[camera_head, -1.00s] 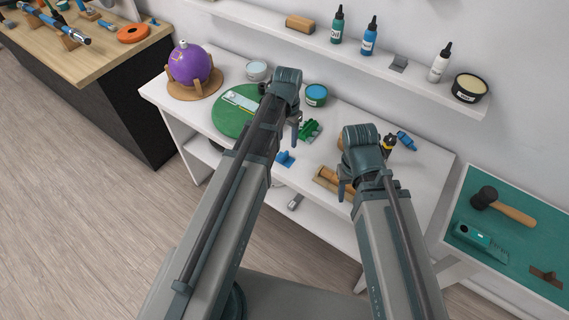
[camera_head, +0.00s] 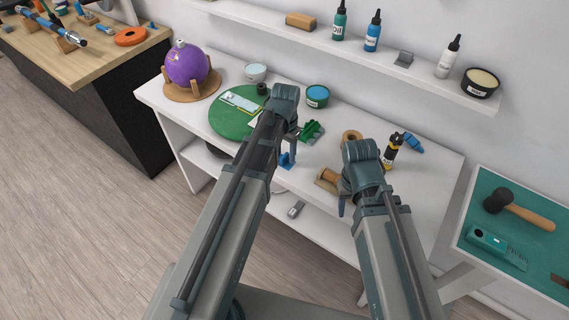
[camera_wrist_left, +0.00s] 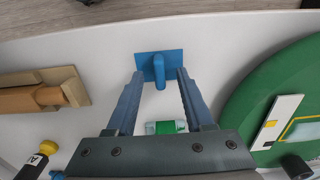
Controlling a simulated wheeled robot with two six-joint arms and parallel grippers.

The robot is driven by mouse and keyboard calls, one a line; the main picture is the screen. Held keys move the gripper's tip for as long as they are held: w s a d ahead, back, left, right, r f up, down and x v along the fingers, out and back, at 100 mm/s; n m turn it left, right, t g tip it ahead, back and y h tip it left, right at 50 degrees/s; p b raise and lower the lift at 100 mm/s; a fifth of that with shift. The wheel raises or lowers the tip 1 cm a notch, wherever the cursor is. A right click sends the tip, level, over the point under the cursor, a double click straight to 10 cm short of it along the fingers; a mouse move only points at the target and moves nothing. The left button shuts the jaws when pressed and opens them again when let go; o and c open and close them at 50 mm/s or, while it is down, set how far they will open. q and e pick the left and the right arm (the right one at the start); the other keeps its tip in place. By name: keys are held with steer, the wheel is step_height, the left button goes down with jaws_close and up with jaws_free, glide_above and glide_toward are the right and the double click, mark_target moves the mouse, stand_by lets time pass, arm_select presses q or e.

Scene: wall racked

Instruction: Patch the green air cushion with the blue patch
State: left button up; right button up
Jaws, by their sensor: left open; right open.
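The blue patch (camera_head: 287,161) is a small flat square with a raised tab, lying on the white table. It also shows in the left wrist view (camera_wrist_left: 146,64). My left gripper (camera_wrist_left: 160,75) is open, its fingers on either side of the tab with gaps; contact is not visible. A round green disc (camera_head: 226,124) lies to the left, carrying pale flat pieces (camera_head: 242,102); I cannot tell which part is the air cushion. My arm hides part of the disc. My right gripper (camera_head: 342,205) is open, near a wooden roller (camera_head: 327,177), and holds nothing visible.
A green tool (camera_head: 311,131) lies beside my left wrist. A wall shelf (camera_head: 410,77) with bottles hangs behind.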

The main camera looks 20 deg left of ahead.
arm_select(q)
steer(key=shift+r, duration=0.1)
jaws_close()
steer(key=shift+r, duration=0.15)
arm_select(e)
steer(key=shift+r, duration=0.25)
